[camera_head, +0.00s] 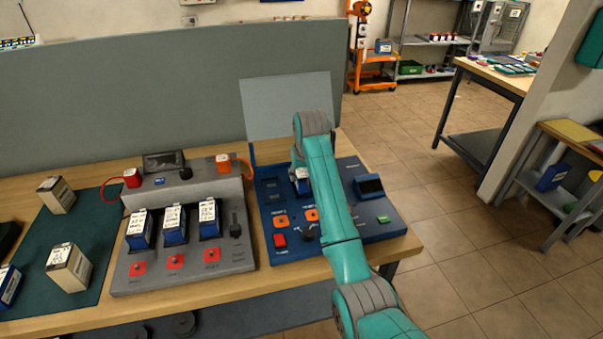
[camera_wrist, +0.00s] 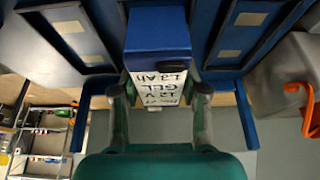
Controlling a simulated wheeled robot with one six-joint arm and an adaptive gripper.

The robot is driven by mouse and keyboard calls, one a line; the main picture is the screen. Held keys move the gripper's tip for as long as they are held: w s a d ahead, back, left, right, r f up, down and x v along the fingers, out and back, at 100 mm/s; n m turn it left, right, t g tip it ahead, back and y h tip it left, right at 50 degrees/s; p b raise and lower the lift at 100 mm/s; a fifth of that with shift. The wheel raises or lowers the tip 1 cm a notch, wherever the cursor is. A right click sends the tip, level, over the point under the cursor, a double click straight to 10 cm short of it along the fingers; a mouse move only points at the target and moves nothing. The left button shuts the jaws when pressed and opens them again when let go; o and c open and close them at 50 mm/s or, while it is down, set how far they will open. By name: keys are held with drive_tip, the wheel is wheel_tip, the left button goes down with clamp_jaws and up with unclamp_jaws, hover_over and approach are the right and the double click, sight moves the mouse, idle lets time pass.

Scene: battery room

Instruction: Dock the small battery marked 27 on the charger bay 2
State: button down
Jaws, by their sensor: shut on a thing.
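My gripper (camera_wrist: 160,92) is shut on a small blue-topped battery (camera_wrist: 158,42), seen close up in the wrist view. Its white label shows upside down with "12 V", "GEL" and an Ah rating; I cannot read a 27. In the head view, part of this battery (camera_head: 303,186) shows beside my teal arm, which hides the gripper's fingers. The battery is over the blue charger (camera_head: 330,232). In the wrist view, blue bay-like frames with pale labels lie left (camera_wrist: 68,27) and right (camera_wrist: 248,20) of it. I cannot tell whether the battery touches a bay.
A grey charger (camera_head: 185,272) with three blue batteries (camera_head: 174,226) stands to the left. Cream batteries (camera_head: 68,268) stand on a green mat (camera_head: 92,230) farther left. A grey panel (camera_head: 287,106) rises behind the blue charger. Floor is open to the right.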

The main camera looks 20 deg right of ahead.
drive_tip(key=shift+f, duration=0.5)
idle(0.4)
drive_tip(key=c, duration=0.9)
unclamp_jaws()
drive_tip(key=shift+o, duration=0.2)
drive_tip(key=shift+f, duration=0.15)
drive_tip(key=shift+v, duration=5.55)
